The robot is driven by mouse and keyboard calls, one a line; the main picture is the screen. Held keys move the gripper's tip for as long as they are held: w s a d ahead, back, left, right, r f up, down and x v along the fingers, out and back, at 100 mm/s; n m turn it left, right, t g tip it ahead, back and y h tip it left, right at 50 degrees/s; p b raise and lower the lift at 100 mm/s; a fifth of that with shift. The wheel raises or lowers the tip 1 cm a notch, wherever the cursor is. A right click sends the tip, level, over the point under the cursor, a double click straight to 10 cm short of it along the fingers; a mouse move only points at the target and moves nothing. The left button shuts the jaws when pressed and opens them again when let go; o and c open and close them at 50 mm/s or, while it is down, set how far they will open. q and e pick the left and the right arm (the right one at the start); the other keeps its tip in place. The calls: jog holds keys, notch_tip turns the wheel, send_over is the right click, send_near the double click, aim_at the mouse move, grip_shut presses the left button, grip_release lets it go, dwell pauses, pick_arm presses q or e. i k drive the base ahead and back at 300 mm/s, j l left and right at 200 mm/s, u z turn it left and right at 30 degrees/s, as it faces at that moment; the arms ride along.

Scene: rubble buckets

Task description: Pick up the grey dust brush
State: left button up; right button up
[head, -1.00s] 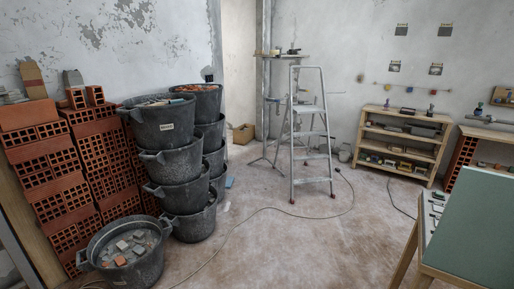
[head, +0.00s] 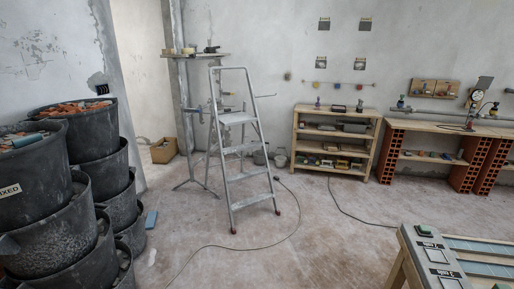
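I cannot pick out a grey dust brush for certain in the head view. Small items stand on the wooden shelf unit (head: 300,142) at the back wall, on the brick-legged bench (head: 455,128) at the right, and on a high board (head: 196,55) behind the stepladder. They are too small to name surely. Neither of my grippers is in view.
Stacked black buckets (head: 48,240) with rubble fill the left edge. An aluminium stepladder (head: 240,150) stands mid-left. A cable (head: 215,246) crosses the floor. A worktable (head: 425,270) takes the lower right corner. The middle floor (head: 310,235) is mostly open.

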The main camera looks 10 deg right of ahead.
aim_at(360, 108)
jog(key=i+l+z, duration=0.25)
jog(key=i, duration=0.55)
jog(key=i+j+z, duration=0.1)
jog(key=i+z, duration=0.2)
jog(key=i, duration=0.5)
jog(key=i+j+z, duration=0.25)
jog(key=i, duration=0.55)
jog(key=i+l+z, duration=0.1)
jog(key=i+z, duration=0.2)
jog(key=i, duration=0.5)
jog(key=i+z, duration=0.3)
jog(key=i, duration=0.5)
jog(key=i+l+u, duration=0.35)
jog(key=i, duration=0.25)
jog(key=i+l+u, duration=0.3)
jog(key=i+l, duration=0.15)
jog(key=i, duration=0.15)
